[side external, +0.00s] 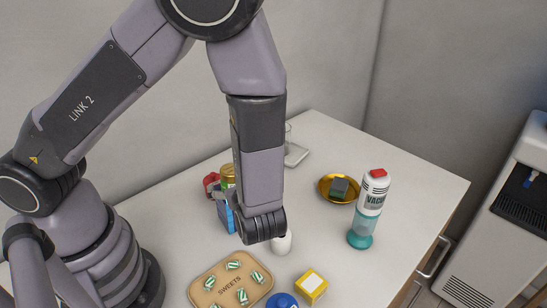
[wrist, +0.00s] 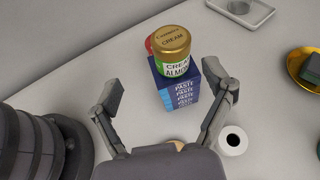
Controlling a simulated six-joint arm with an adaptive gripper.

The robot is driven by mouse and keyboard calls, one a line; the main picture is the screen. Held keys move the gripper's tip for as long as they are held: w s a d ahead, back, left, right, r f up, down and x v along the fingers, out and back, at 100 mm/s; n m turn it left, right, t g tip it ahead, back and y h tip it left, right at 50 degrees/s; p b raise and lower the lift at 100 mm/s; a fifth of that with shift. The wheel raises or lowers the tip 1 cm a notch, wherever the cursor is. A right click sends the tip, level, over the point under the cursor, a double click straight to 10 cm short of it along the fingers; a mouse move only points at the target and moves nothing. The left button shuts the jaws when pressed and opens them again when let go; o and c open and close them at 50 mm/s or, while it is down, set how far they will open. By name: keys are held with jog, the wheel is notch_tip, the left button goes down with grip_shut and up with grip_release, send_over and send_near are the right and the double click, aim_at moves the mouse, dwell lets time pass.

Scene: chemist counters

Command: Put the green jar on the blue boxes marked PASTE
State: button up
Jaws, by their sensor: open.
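The green jar (wrist: 174,52) has a gold lid and a label reading CREAM and ALMOND. It appears upright on top of the blue boxes marked PASTE (wrist: 181,96). In the side external view the jar's gold lid (side external: 228,171) shows above the blue boxes (side external: 225,216), both partly hidden by my arm. My gripper (wrist: 169,92) is open in the wrist view, its fingers apart to the left and right of the boxes, with nothing held. In the side external view my arm hides the fingers.
A red item (side external: 211,184) stands close behind the boxes. A white round item (wrist: 232,140) is near the right finger. A SWEETS tray (side external: 213,283), yellow box (side external: 311,286), gold dish (side external: 324,193) and VACUUM bottle (side external: 369,208) stand around.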

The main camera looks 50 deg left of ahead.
jog(key=s+a+r+n+h, duration=0.3)
jog(key=s+r+n+h, duration=0.3)
jog(key=r+n, duration=0.5)
jog(key=s+a+r+n+h, duration=0.4)
jog(key=s+r+n+h, duration=0.2)
jog(key=r+n, duration=0.4)
jog(key=shift+s+r+n+t, duration=0.3)
jog(key=shift+s+r+n, duration=0.1)
jog(key=shift+r, duration=0.75)
